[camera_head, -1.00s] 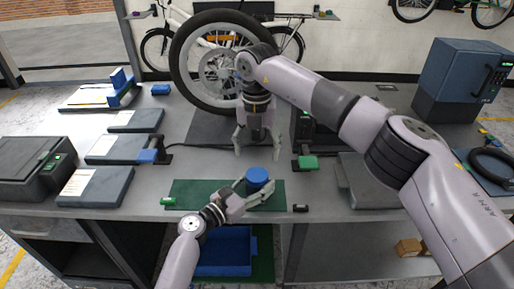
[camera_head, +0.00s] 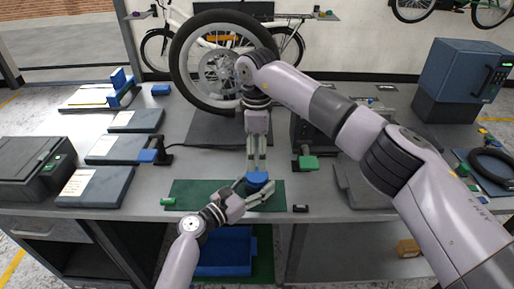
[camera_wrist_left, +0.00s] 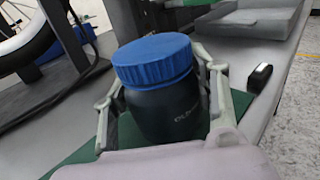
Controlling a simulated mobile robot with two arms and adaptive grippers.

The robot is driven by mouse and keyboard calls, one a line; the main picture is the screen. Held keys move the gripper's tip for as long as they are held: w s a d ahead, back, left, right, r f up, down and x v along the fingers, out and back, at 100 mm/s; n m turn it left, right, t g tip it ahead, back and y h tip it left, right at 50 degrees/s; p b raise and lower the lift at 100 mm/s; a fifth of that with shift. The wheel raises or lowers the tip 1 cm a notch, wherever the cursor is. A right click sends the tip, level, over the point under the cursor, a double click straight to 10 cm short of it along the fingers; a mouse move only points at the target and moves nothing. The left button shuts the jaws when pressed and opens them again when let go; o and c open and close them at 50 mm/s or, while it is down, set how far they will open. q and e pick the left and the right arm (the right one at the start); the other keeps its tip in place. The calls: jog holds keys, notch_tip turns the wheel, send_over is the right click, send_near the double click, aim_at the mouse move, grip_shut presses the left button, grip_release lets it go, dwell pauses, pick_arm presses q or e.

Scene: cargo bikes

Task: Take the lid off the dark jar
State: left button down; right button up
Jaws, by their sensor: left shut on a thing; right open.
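The dark jar (camera_wrist_left: 165,108) stands upright with its ribbed blue lid (camera_wrist_left: 150,58) on, in the left wrist view. In the head view the blue lid (camera_head: 257,181) hides most of the jar. My left gripper (camera_head: 255,193) is shut on the jar's body; its fingers lie on both sides of the jar below the lid. My right gripper (camera_head: 256,168) is open and points down just behind and above the lid. I cannot tell whether its fingertips touch the lid.
The jar is over a green mat (camera_head: 190,194) near the bench's front edge. A green-ended clamp (camera_head: 307,163) and a grey block (camera_head: 362,182) lie to the right. A bicycle wheel (camera_head: 185,60) stands behind. Blue-grey plates (camera_head: 118,148) lie left.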

aim_at(257, 174)
notch_tip(257, 174, down, 7)
jog(key=shift+f, duration=0.1)
dwell(0.3)
jog(key=shift+c, duration=0.4)
